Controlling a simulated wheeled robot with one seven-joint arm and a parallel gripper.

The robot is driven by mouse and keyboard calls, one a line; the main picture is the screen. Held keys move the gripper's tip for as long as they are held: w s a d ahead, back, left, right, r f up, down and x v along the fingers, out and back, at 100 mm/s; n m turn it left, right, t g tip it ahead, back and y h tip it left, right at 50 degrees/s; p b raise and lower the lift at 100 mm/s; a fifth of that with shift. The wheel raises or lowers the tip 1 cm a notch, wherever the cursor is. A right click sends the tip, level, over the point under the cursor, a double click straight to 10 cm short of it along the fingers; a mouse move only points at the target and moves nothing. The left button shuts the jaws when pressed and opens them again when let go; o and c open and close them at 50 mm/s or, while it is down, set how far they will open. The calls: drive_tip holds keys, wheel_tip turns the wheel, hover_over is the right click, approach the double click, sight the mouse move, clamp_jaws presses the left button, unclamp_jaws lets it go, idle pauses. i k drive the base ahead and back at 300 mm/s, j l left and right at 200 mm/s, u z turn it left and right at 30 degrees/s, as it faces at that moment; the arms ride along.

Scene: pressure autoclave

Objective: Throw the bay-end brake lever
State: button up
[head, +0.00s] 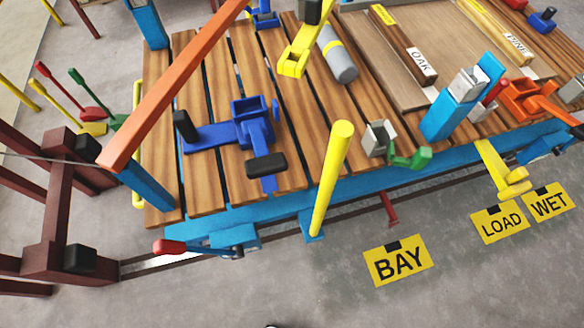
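A lever with a red grip (170,246) sits low on the near side of the blue cart frame, by its left end. Its dark arm runs roughly level from a blue bracket (238,237), with the red grip pointing left. No label on it can be read, so I cannot tell for sure that it is the bay-end brake lever. The yellow BAY sign (397,262) lies on the floor to its right. My gripper is not in view, and nothing is seen touching the lever.
A yellow post (332,180) stands right of the lever. The slatted deck (300,110) carries a blue clamp (240,130) and other fittings. Red, yellow and green levers (75,95) stand far left. A dark red frame (62,215) stands left.

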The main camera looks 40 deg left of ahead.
sight(159, 247)
drive_tip(key=l+u, duration=0.1)
drive_tip(key=u, duration=0.3)
drive_tip(key=l+u, duration=0.15)
drive_tip(key=u, duration=0.3)
drive_tip(key=k+l+u, duration=0.1)
drive_tip(key=u, duration=0.35)
drive_tip(key=k+u, duration=0.25)
drive_tip(key=u, duration=0.2)
